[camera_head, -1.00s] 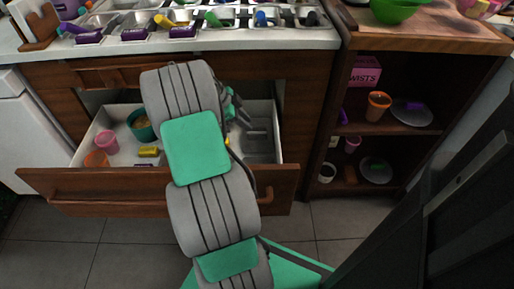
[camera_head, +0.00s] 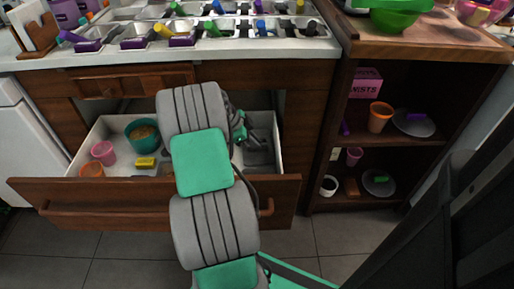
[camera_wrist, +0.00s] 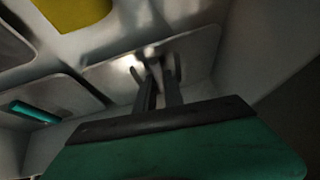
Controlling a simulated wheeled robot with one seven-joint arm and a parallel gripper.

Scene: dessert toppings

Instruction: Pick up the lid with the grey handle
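The grey lid (camera_wrist: 205,45) is a flat, rounded plate in the wrist view, lying in the open drawer. It also shows in the head view as a grey shape (camera_head: 258,157) at the drawer's right end. My gripper (camera_wrist: 160,65) reaches down over this lid, with its two narrow fingers close together at the middle of the plate. The grey handle is hard to make out between or behind the fingers, so I cannot tell whether they hold it. In the head view my gripper (camera_head: 240,126) is partly hidden by my arm.
The drawer (camera_head: 277,135) also holds a teal bowl (camera_head: 143,136), a pink cup (camera_head: 103,153), an orange cup (camera_head: 92,170) and a yellow item (camera_head: 145,162). A lid with a teal handle (camera_wrist: 35,112) lies left of my gripper. The drawer walls are close by.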

